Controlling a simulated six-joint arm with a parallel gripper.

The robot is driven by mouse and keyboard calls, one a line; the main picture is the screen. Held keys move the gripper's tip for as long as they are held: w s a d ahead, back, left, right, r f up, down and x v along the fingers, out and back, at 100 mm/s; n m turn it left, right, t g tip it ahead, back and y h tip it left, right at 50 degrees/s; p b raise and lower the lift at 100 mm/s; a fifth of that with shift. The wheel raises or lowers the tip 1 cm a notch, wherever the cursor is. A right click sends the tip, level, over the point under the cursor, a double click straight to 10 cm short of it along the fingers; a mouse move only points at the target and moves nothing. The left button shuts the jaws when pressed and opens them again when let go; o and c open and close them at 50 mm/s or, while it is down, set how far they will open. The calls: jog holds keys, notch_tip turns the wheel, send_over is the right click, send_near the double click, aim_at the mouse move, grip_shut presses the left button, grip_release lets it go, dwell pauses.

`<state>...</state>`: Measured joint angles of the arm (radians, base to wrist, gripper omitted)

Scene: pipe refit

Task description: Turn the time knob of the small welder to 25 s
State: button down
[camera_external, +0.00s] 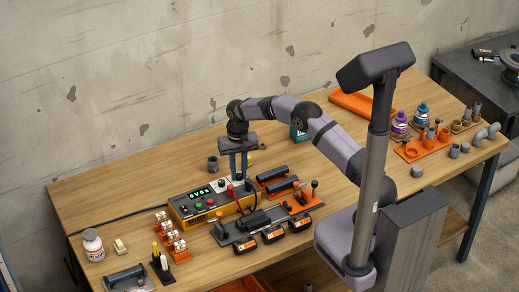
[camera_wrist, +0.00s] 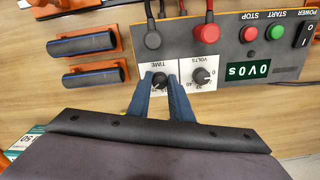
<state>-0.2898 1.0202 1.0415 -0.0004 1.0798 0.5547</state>
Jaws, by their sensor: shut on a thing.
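The small welder is an orange box with a grey panel, on the bench in the external view (camera_external: 184,212); its panel fills the top right of the wrist view (camera_wrist: 235,45). The dark time knob (camera_wrist: 160,84) sits on a white dial plate marked TIME. My gripper (camera_wrist: 160,78), with blue fingers, points down at the panel and is shut on the time knob, one finger on each side. The fingers hide part of the dial, so I cannot read the knob's setting. The lit display (camera_wrist: 249,70) appears to read 0V 0s. In the external view my gripper (camera_external: 238,172) is at the welder's far right end.
The volts knob (camera_wrist: 200,77) is close beside my right finger. Black (camera_wrist: 153,40) and red (camera_wrist: 207,34) plugs with cables stand near the fingertips. Dark pipes (camera_wrist: 93,76) lie in orange holders to the left.

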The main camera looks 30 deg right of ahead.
aim_at(239, 175)
jog(key=shift+m, duration=0.8)
jog(key=c, duration=1.6)
grip_release()
jog(key=shift+r+b, duration=0.95)
jog(key=shift+r, duration=2.75)
